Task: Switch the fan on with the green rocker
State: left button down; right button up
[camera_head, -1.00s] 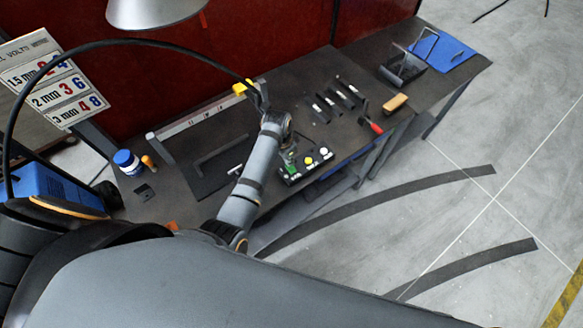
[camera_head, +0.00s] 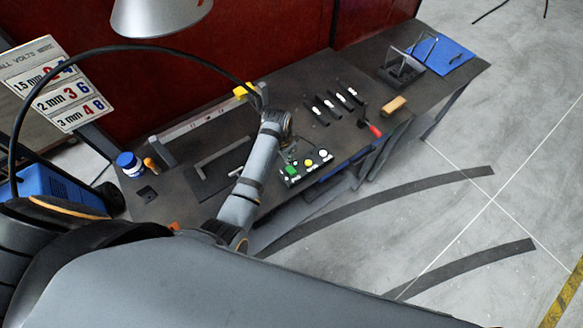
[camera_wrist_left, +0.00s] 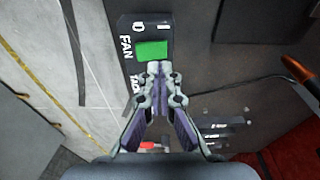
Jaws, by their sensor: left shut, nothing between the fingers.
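The green rocker (camera_head: 291,171) sits at the left end of a black switch box (camera_head: 296,182) near the bench's front edge. In the left wrist view the green rocker (camera_wrist_left: 152,49) shows close up beside the white word FAN, with white O and I marks on the box (camera_wrist_left: 128,22). My left gripper (camera_wrist_left: 160,68) is shut and empty, its tips just at the rocker's lower edge in that view; I cannot tell whether they touch it. In the head view my left arm partly covers the area beside the box. My right gripper is not in view.
Yellow (camera_head: 308,162) and white (camera_head: 323,154) buttons sit beside the rocker. Several black strips, a red-handled tool (camera_head: 374,130) and a wooden-backed block (camera_head: 394,105) lie to the right. A blue-lidded jar (camera_head: 129,164) stands at left. A black cable arches over the bench.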

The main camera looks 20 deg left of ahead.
aim_at(289, 168)
pick_arm(q)
jog(key=shift+r, duration=1.85)
